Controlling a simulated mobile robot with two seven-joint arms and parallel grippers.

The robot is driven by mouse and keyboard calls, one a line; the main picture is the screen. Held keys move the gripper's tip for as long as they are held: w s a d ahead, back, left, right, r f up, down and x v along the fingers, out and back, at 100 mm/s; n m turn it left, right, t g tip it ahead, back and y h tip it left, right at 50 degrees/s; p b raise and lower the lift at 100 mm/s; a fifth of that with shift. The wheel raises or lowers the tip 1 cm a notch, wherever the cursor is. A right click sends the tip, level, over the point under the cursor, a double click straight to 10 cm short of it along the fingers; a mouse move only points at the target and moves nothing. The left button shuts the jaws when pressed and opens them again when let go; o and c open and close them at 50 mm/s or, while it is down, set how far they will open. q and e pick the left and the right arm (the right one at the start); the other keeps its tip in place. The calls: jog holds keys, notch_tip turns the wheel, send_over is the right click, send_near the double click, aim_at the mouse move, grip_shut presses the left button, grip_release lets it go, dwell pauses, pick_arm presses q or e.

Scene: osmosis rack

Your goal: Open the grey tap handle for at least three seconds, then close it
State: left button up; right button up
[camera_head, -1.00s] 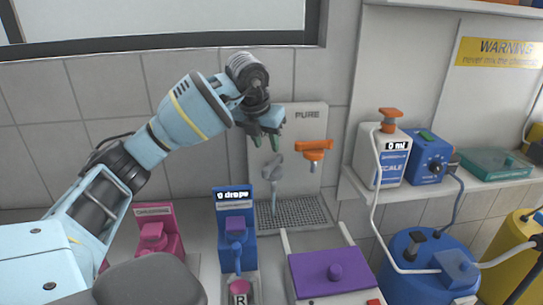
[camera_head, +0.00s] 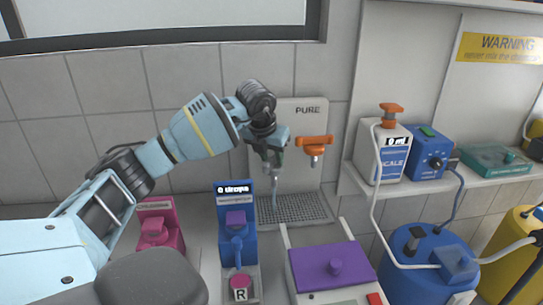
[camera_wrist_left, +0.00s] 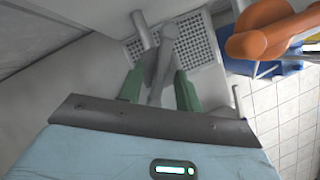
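The grey tap handle (camera_wrist_left: 158,72) lies between the two green fingers of my left gripper (camera_wrist_left: 158,92) in the left wrist view. The fingers stand apart, with small gaps beside the handle, so the gripper looks open around it. In the head view my left gripper (camera_head: 272,158) is in front of the white PURE panel (camera_head: 306,165) and hides most of the handle. The thin grey tap spout (camera_head: 275,190) shows below the fingers. My right gripper is not in view.
An orange tap (camera_head: 314,146) sits just right of my left gripper. A drain grid (camera_head: 300,208) lies below. A blue drops device (camera_head: 235,208), a pink device (camera_head: 158,228) and a purple-lidded box (camera_head: 330,265) stand in front. A shelf with the scale bottle (camera_head: 391,155) is at right.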

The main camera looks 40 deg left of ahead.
pick_arm(q)
jog(key=shift+c, duration=0.4)
grip_shut()
jog(key=shift+m, duration=0.3)
jog(key=m+h, duration=0.1)
jog(key=m, duration=0.2)
jog(key=m+h, duration=0.1)
jog(key=m, duration=0.1)
jog(key=shift+a+h, duration=0.3)
jog(key=shift+a, duration=0.05)
jog(key=m+h, duration=0.1)
jog(key=m, duration=0.2)
jog(key=m+g+h, duration=0.1)
jog(key=m, duration=0.2)
jog(key=shift+w+a, duration=0.15)
jog(key=shift+a, duration=0.05)
jog(key=shift+m, duration=0.4)
